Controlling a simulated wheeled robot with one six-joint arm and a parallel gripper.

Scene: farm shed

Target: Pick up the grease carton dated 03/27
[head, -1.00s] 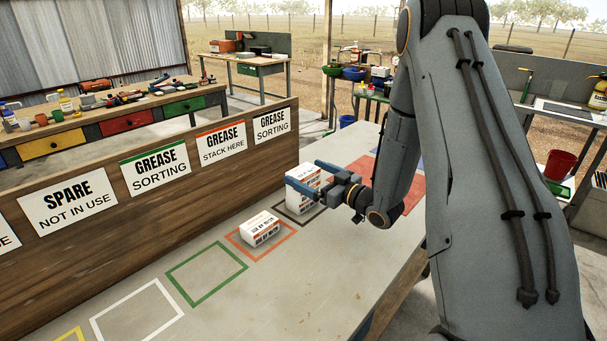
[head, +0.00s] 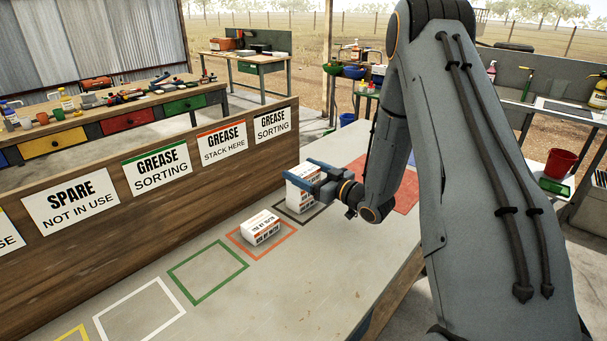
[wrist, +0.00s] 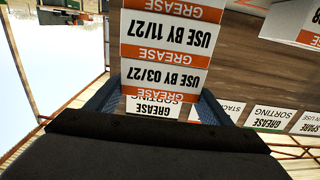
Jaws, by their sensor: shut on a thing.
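The carton dated 03/27 (wrist: 162,77) is the upper one. The carton dated 11/27 (wrist: 170,32) is directly under it, with no gap visible between them. My gripper (head: 311,174) is shut on the 03/27 carton, one blue finger on each side. In the head view the fingers partly hide the stack.
Another white carton (head: 260,228) lies in the orange outlined square just left of the stack; its date is unreadable. Green (head: 207,270) and white (head: 139,310) squares are empty. A wooden board (head: 120,240) with signs stands behind the squares.

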